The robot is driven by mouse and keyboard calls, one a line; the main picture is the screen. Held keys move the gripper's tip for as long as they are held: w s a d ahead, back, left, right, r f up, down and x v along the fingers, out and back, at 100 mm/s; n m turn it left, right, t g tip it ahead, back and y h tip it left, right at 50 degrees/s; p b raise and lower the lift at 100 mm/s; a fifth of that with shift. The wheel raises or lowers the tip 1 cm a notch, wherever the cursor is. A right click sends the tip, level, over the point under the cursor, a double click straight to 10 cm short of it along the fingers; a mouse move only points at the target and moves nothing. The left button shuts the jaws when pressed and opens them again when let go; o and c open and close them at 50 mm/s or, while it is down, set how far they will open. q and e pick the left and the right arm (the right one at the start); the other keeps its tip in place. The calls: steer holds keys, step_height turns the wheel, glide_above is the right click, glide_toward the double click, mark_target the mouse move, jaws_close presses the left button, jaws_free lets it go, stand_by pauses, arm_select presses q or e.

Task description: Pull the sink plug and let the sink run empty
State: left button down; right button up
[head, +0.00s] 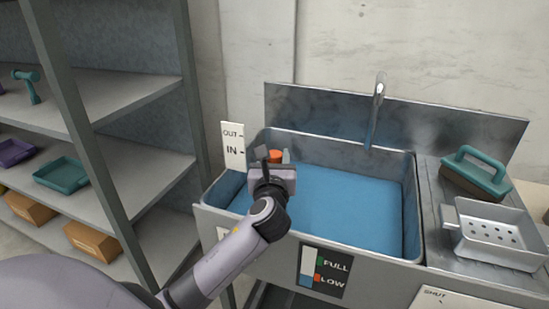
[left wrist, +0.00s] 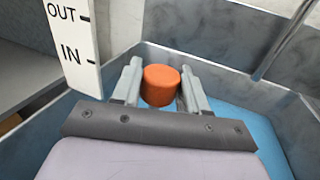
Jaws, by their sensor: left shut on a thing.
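The steel sink (head: 411,215) holds blue water (head: 340,200) over its whole floor. An orange round plug knob (head: 275,156) stands at the sink's back left corner; it also shows in the left wrist view (left wrist: 161,84). My left gripper (head: 273,164) reaches over the sink's left part and is shut on the knob, one finger on each side. The knob's lower part is hidden behind the gripper. A white sign (head: 233,145) marked OUT above IN stands beside the knob. My right gripper is not in view.
A tap (head: 376,105) rises at the sink's back. A green-handled brush (head: 474,175) and a perforated metal tray (head: 497,235) lie on the right drainboard. A FULL/LOW gauge (head: 322,272) is on the sink's front. A shelf rack (head: 90,120) stands at left.

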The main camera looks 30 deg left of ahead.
arm_select(q)
step_height(320, 180, up, 4)
steer(key=p, duration=0.4)
steer(key=shift+r+p, duration=0.1)
steer(key=shift+p, duration=0.2)
steer(key=shift+r+p, duration=0.45)
steer(key=shift+p, duration=0.1)
steer(key=c, duration=0.7)
jaws_free()
steer(key=shift+r, duration=0.1)
steer(key=shift+s+f, duration=0.1)
steer(key=shift+f, duration=0.1)
steer(key=shift+s+d, duration=0.25)
steer(key=shift+v, duration=3.15)
